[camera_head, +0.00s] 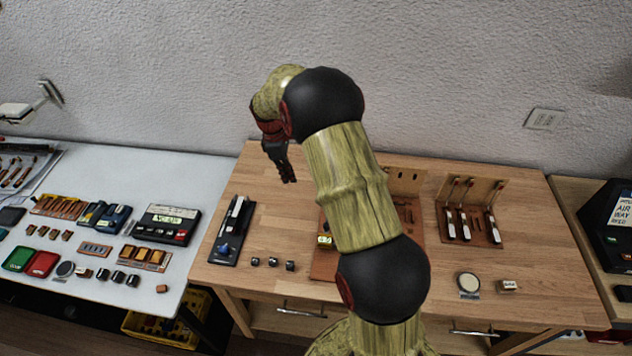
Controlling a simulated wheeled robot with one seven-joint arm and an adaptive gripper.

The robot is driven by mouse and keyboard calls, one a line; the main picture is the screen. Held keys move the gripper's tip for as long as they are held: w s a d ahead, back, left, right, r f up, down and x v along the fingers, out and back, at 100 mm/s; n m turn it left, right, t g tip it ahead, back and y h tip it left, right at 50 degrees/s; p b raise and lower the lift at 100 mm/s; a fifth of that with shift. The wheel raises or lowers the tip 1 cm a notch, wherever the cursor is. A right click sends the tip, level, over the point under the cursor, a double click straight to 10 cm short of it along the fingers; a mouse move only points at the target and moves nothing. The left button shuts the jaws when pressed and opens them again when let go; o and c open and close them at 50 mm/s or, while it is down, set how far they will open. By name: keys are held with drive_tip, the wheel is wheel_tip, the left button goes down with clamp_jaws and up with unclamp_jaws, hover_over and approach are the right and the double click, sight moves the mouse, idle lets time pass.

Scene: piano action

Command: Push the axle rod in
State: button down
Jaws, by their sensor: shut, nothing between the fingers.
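My gripper (288,178) is at the upper middle in the head view, pointing down over the wooden table. Its fingers are together and nothing shows between them. A brown piano action stand (404,182) is partly hidden behind my arm, to the right of the gripper. A second brown stand (484,186) at the right holds several upright hammer pieces with white and black parts. I cannot make out the axle rod; it is too small or hidden by my arm.
The wooden table (545,255) carries a black tray (224,246), several small dark blocks (272,262), a round pale disc (468,283) and a small block (507,286). A white table (165,278) at left is crowded with small items. A wall stands behind.

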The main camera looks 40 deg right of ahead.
drive_tip(key=shift+n+h, duration=0.4)
drive_tip(key=shift+n, duration=0.1)
drive_tip(key=d+f, duration=0.1)
drive_tip(key=f, duration=0.1)
drive_tip(key=s+d+f+b, duration=0.1)
drive_tip(key=d+f, duration=0.1)
drive_tip(key=f, duration=0.1)
drive_tip(key=s+d+f+b, duration=0.1)
drive_tip(key=f, duration=0.1)
drive_tip(key=shift+d+f, duration=0.15)
drive_tip(key=shift+f, duration=0.2)
drive_tip(key=shift+s+d+f, duration=0.15)
drive_tip(key=shift+s+d, duration=0.3)
drive_tip(key=shift+d, duration=0.2)
drive_tip(key=shift+s+d+f, duration=0.1)
drive_tip(key=shift+s+d, duration=0.35)
drive_tip(key=shift+d, duration=0.15)
drive_tip(key=shift+s+d, duration=0.35)
drive_tip(key=shift+d, duration=0.1)
drive_tip(key=shift+s+d, duration=0.3)
drive_tip(key=shift+s+d+p, duration=0.4)
drive_tip(key=shift+s+d, duration=0.9)
drive_tip(key=shift+s, duration=0.05)
